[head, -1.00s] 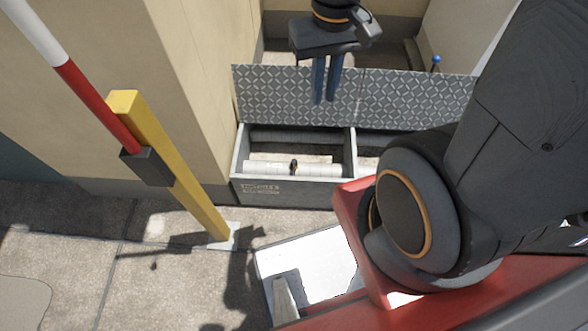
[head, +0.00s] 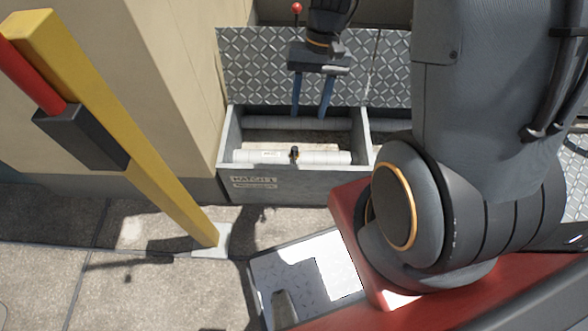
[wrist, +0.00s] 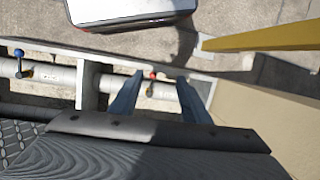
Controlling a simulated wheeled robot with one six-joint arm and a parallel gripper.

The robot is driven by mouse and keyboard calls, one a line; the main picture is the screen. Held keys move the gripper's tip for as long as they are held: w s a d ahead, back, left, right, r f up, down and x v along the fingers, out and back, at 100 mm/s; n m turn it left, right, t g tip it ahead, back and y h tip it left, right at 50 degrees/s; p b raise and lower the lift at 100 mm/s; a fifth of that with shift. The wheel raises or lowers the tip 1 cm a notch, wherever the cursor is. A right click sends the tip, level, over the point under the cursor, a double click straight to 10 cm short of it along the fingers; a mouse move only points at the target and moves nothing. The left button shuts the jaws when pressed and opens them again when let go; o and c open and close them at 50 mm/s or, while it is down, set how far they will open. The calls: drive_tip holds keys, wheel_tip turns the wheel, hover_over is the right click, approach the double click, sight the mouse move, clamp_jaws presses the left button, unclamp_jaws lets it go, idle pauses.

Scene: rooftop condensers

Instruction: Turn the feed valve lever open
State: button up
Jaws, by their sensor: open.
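A small valve (head: 294,152) with a dark lever sits on the pale near pipe (head: 328,157) in the open grey trench box. In the wrist view a red-tipped lever (wrist: 152,76) shows on the pipe, between my fingers in the picture. Which marking names the feed valve, I cannot tell. My gripper (head: 312,112) is open and empty, its two blue fingers pointing down, above the box and apart from the valve. The fingers also show in the wrist view (wrist: 158,98).
A blue-handled valve (wrist: 22,65) is in the adjoining compartment. A yellow post (head: 150,150) stands left.

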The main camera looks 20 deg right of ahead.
sight(294, 160)
drive_tip(key=shift+w+a+f+m+g+y+b, duration=0.15)
drive_tip(key=shift+w+a+f+m+y+b, duration=0.45)
drive_tip(key=shift+f+b, duration=3.7)
drive_tip(key=shift+w+d+f+m+g+y+b, duration=0.2)
drive_tip(key=shift+w+f+b, duration=1.1)
drive_tip(key=shift+f, duration=5.55)
drive_tip(key=shift+w+a+f+m+g+y+b, duration=0.15)
drive_tip(key=shift+w+a+f+m+b, duration=0.3)
drive_tip(key=shift+f+b, duration=4.05)
wheel_tip(294, 160, down, 2)
drive_tip(key=shift+d+f+p, duration=0.1)
drive_tip(key=shift+p, duration=1.05)
drive_tip(key=shift+c, duration=0.5)
clamp_jaws()
